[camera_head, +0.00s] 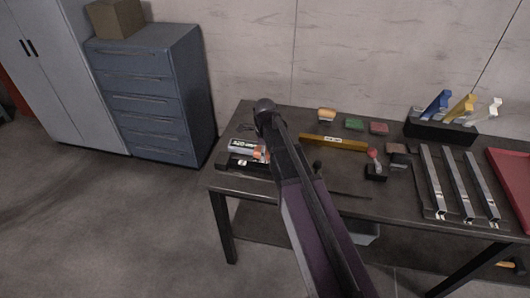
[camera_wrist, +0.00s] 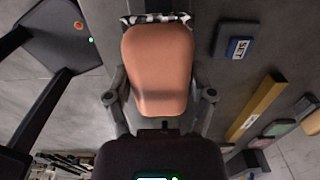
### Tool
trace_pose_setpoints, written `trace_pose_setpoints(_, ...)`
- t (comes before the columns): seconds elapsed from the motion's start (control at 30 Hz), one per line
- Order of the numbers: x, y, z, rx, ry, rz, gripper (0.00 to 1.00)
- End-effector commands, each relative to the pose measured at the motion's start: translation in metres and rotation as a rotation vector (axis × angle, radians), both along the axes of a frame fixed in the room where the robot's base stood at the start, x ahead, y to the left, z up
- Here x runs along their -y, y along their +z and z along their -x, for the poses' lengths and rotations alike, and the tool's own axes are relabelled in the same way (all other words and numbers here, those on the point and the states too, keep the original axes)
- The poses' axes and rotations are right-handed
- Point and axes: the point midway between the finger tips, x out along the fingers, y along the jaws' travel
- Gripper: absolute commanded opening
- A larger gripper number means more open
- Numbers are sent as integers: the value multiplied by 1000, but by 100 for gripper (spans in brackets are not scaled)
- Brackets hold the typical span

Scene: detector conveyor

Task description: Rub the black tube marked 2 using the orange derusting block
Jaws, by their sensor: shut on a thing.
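In the wrist view, my gripper (camera_wrist: 160,96) is shut on an orange block (camera_wrist: 160,60), with one finger on each side of it. The block also shows as a small orange patch (camera_head: 258,154) beside my arm at the table's left end in the head view. My arm hides most of the gripper there. A black-and-white chequered strip (camera_wrist: 152,18) shows just past the block's far end in the wrist view; I cannot tell whether they touch. I cannot make out a black tube marked 2 in either view.
The dark table (camera_head: 340,192) carries a gold bar (camera_head: 333,142), a green block (camera_head: 354,124), a red block (camera_head: 379,128), a small red-topped item (camera_head: 373,160) and several shiny rails (camera_head: 455,185). A blue cabinet (camera_head: 150,95) stands left of the table.

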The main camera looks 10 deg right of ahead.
Motion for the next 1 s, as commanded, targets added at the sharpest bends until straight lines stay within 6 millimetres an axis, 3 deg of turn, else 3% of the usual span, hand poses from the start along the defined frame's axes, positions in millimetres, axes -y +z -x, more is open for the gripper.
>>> trace_pose_setpoints(0.17, 0, 13, 0, 0, 0, 0, 26)
trace_pose_setpoints(0.67, 0, 15, 0, 0, 0, 0, 26)
trace_pose_setpoints(1.0, 0, 38, 0, 0, 0, 0, 26)
